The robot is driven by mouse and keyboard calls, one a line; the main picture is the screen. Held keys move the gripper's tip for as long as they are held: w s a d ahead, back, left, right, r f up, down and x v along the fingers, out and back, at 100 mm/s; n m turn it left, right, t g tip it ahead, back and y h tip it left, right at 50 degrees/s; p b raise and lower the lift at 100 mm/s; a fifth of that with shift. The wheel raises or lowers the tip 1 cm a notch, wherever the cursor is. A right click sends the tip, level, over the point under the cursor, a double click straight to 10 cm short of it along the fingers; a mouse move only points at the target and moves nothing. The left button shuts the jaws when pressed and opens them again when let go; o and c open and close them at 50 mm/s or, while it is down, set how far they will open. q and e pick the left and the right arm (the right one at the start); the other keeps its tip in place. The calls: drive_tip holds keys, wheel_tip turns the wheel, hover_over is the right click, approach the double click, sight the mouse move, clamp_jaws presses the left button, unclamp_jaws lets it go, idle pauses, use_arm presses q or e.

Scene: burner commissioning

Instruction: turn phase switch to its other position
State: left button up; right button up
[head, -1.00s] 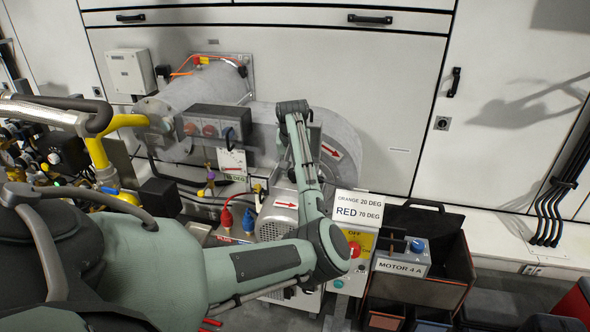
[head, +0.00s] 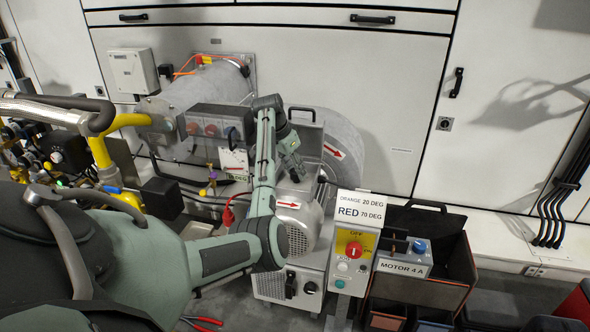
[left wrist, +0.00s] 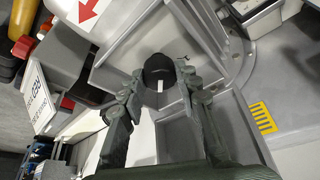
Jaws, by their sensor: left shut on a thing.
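A round black knob with a white pointer line (left wrist: 160,72), which I take as the phase switch, sits in a grey housing in the left wrist view. My left gripper (left wrist: 158,88) is shut on this knob, with one finger on each side. The white line points roughly along the gripper. In the head view my left gripper (head: 294,170) reaches down above the grey motor (head: 298,222), in front of the round blower housing. The knob cannot be made out there, as the gripper hides it. My right gripper does not show.
A control post with a red knob on a yellow plate (head: 354,250) stands right of the motor. The box marked MOTOR 4 A (head: 403,268) and an open dark case (head: 452,262) are beside it. Yellow pipework (head: 103,150) is left. Red-handled pliers (head: 205,321) lie on the floor.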

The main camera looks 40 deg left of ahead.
use_arm(q)
drive_tip(key=shift+r, duration=0.1)
idle(0.3)
drive_tip(key=o, duration=1.2)
drive_tip(key=shift+c, duration=0.2)
drive_tip(key=v, duration=1.2)
drive_tip(key=shift+a, duration=0.1)
